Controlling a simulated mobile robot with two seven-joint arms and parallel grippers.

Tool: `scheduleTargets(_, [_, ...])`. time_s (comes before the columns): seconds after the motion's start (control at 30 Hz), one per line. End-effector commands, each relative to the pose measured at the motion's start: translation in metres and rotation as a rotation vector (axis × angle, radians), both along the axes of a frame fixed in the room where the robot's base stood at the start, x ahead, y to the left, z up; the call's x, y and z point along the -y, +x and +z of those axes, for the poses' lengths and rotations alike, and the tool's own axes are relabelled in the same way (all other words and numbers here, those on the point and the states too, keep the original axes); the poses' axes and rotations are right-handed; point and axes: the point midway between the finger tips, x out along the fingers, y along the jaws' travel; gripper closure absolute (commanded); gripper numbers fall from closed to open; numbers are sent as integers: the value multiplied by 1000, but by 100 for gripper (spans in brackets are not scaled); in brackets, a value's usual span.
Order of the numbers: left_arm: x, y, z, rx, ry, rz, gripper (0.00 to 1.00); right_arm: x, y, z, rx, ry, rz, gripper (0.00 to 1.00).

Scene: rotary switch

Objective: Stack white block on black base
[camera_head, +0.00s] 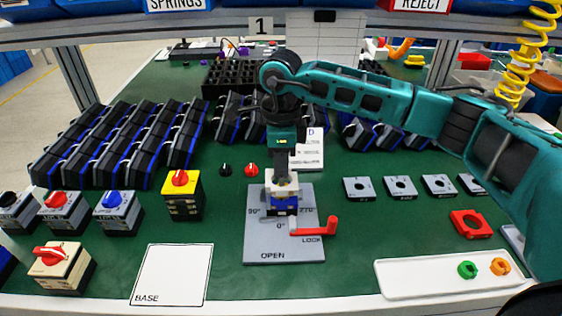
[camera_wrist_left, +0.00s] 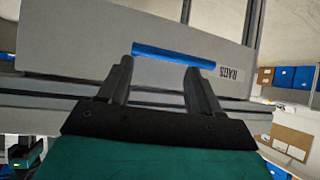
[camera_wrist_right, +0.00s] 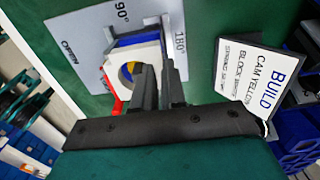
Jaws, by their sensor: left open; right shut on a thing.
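My right gripper (camera_head: 282,173) points down over the grey fixture plate (camera_head: 256,240) in the middle of the table. It is shut on the white block (camera_head: 282,188). In the right wrist view the fingers (camera_wrist_right: 156,75) grip the near edge of the white block (camera_wrist_right: 148,54); a round opening in it shows yellow and blue. Blue and dark parts (camera_head: 285,204) show directly under the block at the fixture. The black base cannot be made out clearly there, nor whether the block is fully seated. My left gripper (camera_wrist_left: 160,75) is open and empty, facing a grey panel marked RAGS.
A red lock handle (camera_head: 318,228) sticks out right of the fixture. A white BASE square (camera_head: 172,275) is empty. A white tray (camera_head: 425,278) holds green and orange rings.

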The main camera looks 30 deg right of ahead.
Motion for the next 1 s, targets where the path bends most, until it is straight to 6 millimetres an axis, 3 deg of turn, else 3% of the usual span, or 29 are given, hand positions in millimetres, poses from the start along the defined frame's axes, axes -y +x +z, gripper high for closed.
scheduleTargets(0.1, [0, 0, -4, 0, 0, 0, 36, 0, 0, -5, 0, 0, 0, 100])
scheduleTargets(0.13, [0, 0, -3, 0, 0, 0, 36, 0, 0, -4, 0, 0, 0, 88])
scheduleTargets(0.43, [0, 0, -2, 1, 0, 0, 36, 0, 0, -3, -1, 0, 1, 60])
scheduleTargets(0.8, [1, 0, -2, -6, -4, 0, 36, -1, -2, -4, -7, 2, 4, 60])
scheduleTargets(0.9, [13, 7, 19, 6, -23, -23, 36, -2, -2, -4, -7, 2, 5, 60])
scheduleTargets(1.0, [11, 6, 18, 3, -19, -19, 36, -1, 0, 24, 0, 3, 5, 60])
